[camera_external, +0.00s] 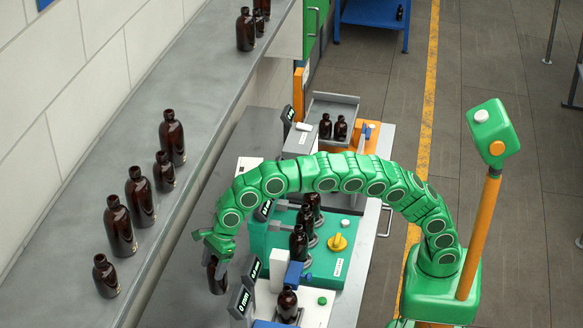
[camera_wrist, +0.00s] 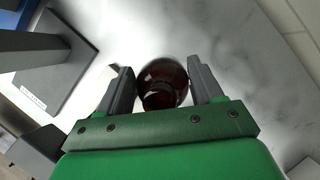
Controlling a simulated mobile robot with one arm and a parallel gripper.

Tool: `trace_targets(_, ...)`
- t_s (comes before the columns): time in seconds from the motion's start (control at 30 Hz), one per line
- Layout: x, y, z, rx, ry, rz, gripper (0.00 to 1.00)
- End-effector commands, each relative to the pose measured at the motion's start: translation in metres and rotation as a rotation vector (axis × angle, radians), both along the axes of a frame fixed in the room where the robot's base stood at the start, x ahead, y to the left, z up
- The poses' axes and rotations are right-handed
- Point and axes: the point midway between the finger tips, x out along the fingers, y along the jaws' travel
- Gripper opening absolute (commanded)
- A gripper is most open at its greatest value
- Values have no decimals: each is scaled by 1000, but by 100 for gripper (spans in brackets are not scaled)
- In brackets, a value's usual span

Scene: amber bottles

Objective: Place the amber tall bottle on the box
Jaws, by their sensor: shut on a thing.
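My gripper (camera_external: 214,252) is at the left end of my green arm, low over the grey bench, pointing down. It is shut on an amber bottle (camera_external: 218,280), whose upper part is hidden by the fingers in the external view. In the wrist view the dark brown bottle (camera_wrist: 163,78) sits between the two grey fingers, seen from above. I cannot tell whether its base touches the bench. I cannot tell for sure which thing is the box; a white block (camera_external: 248,164) stands on the bench behind the gripper.
Several amber bottles, such as one large one (camera_external: 119,226), stand on the grey ledge (camera_external: 60,262) to the left. A green machine (camera_external: 345,262) holding bottles and small dark displays (camera_external: 240,302) stand close on the gripper's right. Bare bench lies behind it.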

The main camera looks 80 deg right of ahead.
Motion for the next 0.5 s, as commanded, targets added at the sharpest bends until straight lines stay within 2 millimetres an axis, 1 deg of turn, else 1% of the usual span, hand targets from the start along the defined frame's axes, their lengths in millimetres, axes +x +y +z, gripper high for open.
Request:
trace_targets(0.03,0,0,5,0,0,1,10)
trace_targets(0.1,0,-1,9,-2,1,0,10)
trace_targets(0.27,0,-1,11,-1,2,-1,10)
trace_targets(0.33,3,-5,12,0,1,-4,10)
trace_targets(0.43,13,-20,15,3,1,-15,10)
trace_targets(0.5,24,-36,20,7,0,-26,10)
